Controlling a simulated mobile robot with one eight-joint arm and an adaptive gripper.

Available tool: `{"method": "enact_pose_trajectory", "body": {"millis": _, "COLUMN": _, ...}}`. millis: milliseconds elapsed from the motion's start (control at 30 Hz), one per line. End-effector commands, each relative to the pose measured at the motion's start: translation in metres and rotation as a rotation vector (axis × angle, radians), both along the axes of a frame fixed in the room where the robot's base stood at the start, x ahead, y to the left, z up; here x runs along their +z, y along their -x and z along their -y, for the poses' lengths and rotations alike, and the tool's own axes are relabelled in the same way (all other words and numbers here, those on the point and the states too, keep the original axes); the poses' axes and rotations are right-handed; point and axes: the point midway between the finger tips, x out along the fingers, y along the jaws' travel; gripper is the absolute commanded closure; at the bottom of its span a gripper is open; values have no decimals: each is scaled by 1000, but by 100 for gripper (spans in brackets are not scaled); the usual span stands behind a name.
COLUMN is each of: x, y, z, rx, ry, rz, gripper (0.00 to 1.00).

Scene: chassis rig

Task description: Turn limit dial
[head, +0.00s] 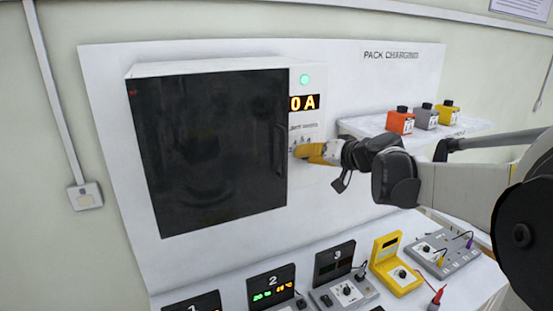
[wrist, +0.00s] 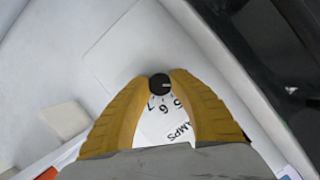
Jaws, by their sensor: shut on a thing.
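The limit dial is a small black knob (wrist: 160,84) with a light pointer line, seen in the wrist view. A white scale plate (wrist: 163,122) marked 5, 6, 7 and AMPS lies beside it. My gripper's yellow fingers (wrist: 158,90) are closed around the knob, one on each side. In the head view my gripper (head: 301,150) reaches in from the right to the side panel of the charging cabinet (head: 310,180) and hides the dial. The orange display (head: 303,102) above it reads 0 A in its visible part.
The cabinet's dark door (head: 205,150) with a handle is left of my gripper. A shelf (head: 455,130) with orange, grey and yellow packs stands to the right. Below are several charger units, including a yellow one (head: 397,270). A green light (head: 304,80) glows above the display.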

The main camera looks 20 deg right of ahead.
Motion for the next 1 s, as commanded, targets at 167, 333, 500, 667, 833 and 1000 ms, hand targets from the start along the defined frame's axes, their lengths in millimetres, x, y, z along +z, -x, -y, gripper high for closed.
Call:
{"method": "enact_pose_trajectory", "body": {"millis": 167, "x": -2, "y": 0, "z": 1, "rx": 0, "ry": -109, "rz": -4, "gripper": 100}}
{"method": "enact_pose_trajectory", "body": {"millis": 333, "x": -2, "y": 0, "z": 0, "rx": 1, "ry": -184, "rz": -7, "gripper": 100}}
{"method": "enact_pose_trajectory", "body": {"millis": 500, "x": -1, "y": 0, "z": 0, "rx": 2, "ry": -223, "rz": -9, "gripper": 100}}
{"method": "enact_pose_trajectory", "body": {"millis": 667, "x": -1, "y": 0, "z": 0, "rx": 2, "ry": -236, "rz": -9, "gripper": 100}}
{"method": "enact_pose_trajectory", "body": {"millis": 833, "x": -1, "y": 0, "z": 0, "rx": 2, "ry": -236, "rz": -9, "gripper": 100}}
{"method": "enact_pose_trajectory", "body": {"millis": 1000, "x": -1, "y": 0, "z": 0, "rx": 2, "ry": -236, "rz": -9, "gripper": 63}}
